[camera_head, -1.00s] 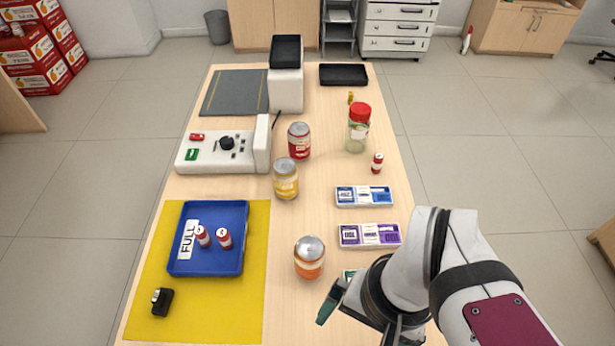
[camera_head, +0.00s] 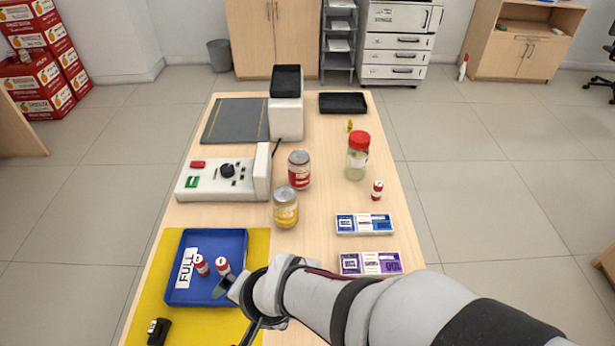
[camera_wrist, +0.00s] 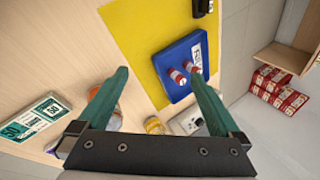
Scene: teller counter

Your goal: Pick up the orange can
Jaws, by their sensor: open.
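The orange can is hidden behind my arm in the head view. In the wrist view, part of the orange can (camera_wrist: 117,112) shows around the left finger, which covers most of it. My gripper (camera_wrist: 160,75) is open, with its green fingers spread and nothing held between them. In the head view, a fingertip of my gripper (camera_head: 232,302) shows by the right front corner of the blue tray (camera_head: 207,298). The tray lies on a yellow mat (camera_head: 257,243) and holds two small red-and-white cylinders (camera_head: 212,266). I cannot tell the gripper's height above the table.
A yellow-labelled can (camera_head: 285,208) and a red-labelled can (camera_head: 299,170) stand beyond my arm. A red-lidded jar (camera_head: 357,157) stands at the right. A small black object (camera_head: 158,331) is at front left.

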